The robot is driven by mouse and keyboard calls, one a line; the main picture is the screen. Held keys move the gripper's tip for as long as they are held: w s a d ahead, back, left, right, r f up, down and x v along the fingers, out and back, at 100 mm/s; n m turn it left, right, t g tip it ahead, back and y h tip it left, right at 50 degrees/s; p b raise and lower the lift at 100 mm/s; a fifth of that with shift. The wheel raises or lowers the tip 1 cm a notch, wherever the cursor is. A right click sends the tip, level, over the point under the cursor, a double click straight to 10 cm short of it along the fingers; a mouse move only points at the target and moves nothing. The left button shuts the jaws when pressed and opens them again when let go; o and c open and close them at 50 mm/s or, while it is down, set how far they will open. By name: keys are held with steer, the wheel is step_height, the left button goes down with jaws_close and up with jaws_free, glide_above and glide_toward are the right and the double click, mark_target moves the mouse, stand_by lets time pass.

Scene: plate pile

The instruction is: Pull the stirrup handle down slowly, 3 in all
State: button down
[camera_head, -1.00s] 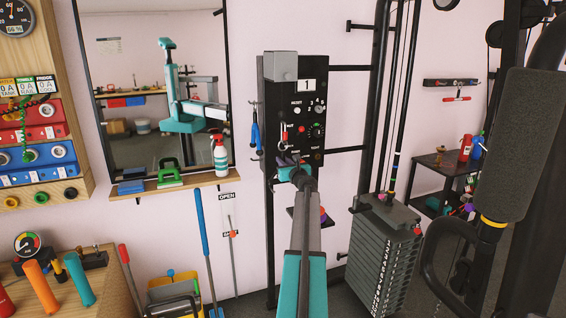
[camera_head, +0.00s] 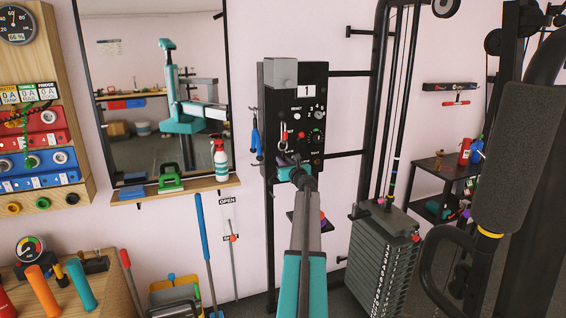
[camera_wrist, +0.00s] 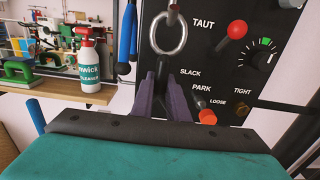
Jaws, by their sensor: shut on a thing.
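My gripper (camera_wrist: 165,98) is in front of the black control panel (camera_head: 268,170), just below a metal ring (camera_wrist: 184,38). Its purple fingers are shut on the stirrup handle, which is mostly hidden between them and hard to make out. The ring hangs under a red part and also shows in the head view (camera_head: 284,132). My gripper (camera_head: 292,163) is low on the panel there. The panel bears the words TAUT, SLACK and PARK, and a white plate on it (camera_head: 306,90) reads 1.
A red-knobbed lever (camera_wrist: 237,29), a dial (camera_wrist: 262,58) and an orange-red knob (camera_wrist: 207,117) sit right of my gripper. Blue-handled pliers (camera_head: 256,140) hang left. A weight stack (camera_head: 385,265) stands right, and a padded machine arm (camera_head: 510,160) is close at the far right.

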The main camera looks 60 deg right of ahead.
mark_target(284, 153)
steer(key=shift+r+p, duration=0.6)
steer(key=shift+r, duration=0.3)
steer(key=shift+r+p, duration=0.95)
steer(key=shift+r, duration=0.1)
steer(key=shift+r+p, duration=1)
steer(key=shift+r, duration=0.3)
steer(key=shift+r+p, duration=0.4)
steer(key=shift+f, duration=0.1)
